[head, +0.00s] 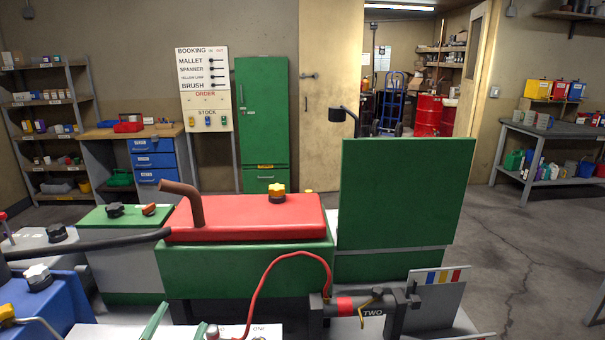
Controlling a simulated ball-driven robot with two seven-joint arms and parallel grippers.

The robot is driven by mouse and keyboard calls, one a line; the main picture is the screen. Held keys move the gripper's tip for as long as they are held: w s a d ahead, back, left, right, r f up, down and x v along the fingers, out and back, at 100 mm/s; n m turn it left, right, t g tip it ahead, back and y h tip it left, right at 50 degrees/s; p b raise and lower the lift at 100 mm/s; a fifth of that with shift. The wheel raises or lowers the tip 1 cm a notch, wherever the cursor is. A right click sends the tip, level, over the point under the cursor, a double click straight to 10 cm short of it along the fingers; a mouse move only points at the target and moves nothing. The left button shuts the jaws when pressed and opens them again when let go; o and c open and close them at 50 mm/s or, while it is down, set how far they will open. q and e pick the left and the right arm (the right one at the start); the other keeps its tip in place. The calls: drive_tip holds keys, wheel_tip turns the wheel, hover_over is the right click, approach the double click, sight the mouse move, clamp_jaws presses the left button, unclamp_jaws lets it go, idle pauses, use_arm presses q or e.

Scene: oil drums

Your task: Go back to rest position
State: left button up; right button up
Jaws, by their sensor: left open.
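No oil drum that I can single out for this task is held. My left gripper (180,322) seems to show only as two green finger-like strips at the bottom edge, left of centre; they stand apart with nothing visible between them. The rest of it is cut off by the frame. I cannot make out my right gripper.
A red hose (262,288) curves up in front. Red drums (427,115) stand in the far doorway. Open floor (535,250) lies right.

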use_arm(q)
drive_tip(key=s+a+f+n+g+y, duration=0.1)
drive_tip(key=s+a+f+g+y, duration=0.2)
drive_tip(key=s+a+f+g, duration=0.4)
drive_tip(key=s+a+f+g+y, duration=0.3)
drive_tip(key=s+f+g, duration=0.2)
drive_tip(key=s+f, duration=0.5)
drive_tip(key=s+d+f+g+h, duration=0.2)
drive_tip(key=s+d+f, duration=0.15)
drive_tip(key=f, duration=1.05)
drive_tip(key=s+d+f+g+h, duration=0.2)
drive_tip(key=s+f, duration=0.2)
drive_tip(key=f, duration=0.9)
drive_tip(key=s+f+n+g, duration=0.1)
drive_tip(key=s+f, duration=0.5)
drive_tip(key=s, duration=0.3)
drive_tip(key=s+f+n+g+h, duration=0.1)
drive_tip(key=s+f+n, duration=0.1)
drive_tip(key=s+f, duration=0.5)
drive_tip(key=shift+s+a+f, duration=0.25)
drive_tip(key=shift+s+a, duration=0.05)
drive_tip(key=shift+s, duration=0.7)
